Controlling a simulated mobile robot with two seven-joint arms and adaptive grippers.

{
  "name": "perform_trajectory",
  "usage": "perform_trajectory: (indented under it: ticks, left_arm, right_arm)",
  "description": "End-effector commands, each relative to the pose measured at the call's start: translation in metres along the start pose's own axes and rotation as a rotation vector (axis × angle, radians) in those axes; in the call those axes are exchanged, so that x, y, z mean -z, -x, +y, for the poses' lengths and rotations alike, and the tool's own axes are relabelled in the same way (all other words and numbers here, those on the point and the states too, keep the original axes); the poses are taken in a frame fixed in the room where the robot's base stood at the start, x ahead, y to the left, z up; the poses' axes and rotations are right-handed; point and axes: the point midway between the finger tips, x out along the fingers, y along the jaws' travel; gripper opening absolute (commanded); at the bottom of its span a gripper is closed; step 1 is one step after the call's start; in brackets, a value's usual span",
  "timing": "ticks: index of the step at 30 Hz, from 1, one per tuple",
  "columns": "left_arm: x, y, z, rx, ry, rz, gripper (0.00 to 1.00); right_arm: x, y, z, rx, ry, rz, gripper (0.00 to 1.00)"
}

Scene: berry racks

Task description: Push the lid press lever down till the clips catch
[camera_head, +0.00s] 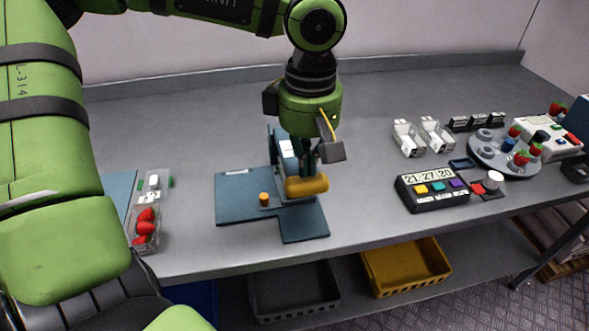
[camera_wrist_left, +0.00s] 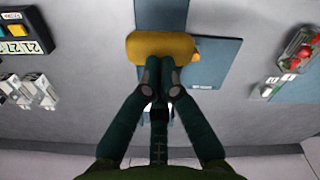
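The lid press (camera_head: 243,206) stands on the bench as a blue base plate with an upright frame; it also shows in the wrist view (camera_wrist_left: 218,65). Its lever ends in a thick yellow handle (camera_head: 307,186), seen lying crosswise in the wrist view (camera_wrist_left: 150,46). My left gripper (camera_head: 309,170) points down at the handle. In the wrist view its fingertips (camera_wrist_left: 163,68) are together and at the handle's edge, seemingly touching it, not around it. The gripper and arm hide part of the press, and I cannot see its clips. My right gripper is not in view.
A clear punnet of strawberries (camera_head: 146,228) stands left of the press. To the right are a black box with coloured buttons (camera_head: 433,192), clear containers (camera_head: 408,138) and a round grey tray (camera_head: 484,152). Grey (camera_head: 290,293) and yellow (camera_head: 405,268) crates sit below the bench.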

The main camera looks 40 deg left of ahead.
Motion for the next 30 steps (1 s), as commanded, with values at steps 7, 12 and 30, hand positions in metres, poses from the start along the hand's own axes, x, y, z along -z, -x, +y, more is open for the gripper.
perform_trajectory:
  ticks: [7, 12, 30]
  left_arm:
    - [0.000, 0.024, 0.000, -0.001, 0.001, 0.002, 0.00]
    - [0.000, 0.038, 0.000, -0.002, 0.002, 0.001, 0.00]
    - [0.000, 0.051, 0.000, -0.001, 0.000, 0.001, 0.00]
  right_arm:
    - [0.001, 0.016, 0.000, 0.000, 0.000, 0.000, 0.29]
    - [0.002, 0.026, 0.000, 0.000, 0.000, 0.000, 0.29]
    - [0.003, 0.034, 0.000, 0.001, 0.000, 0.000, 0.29]
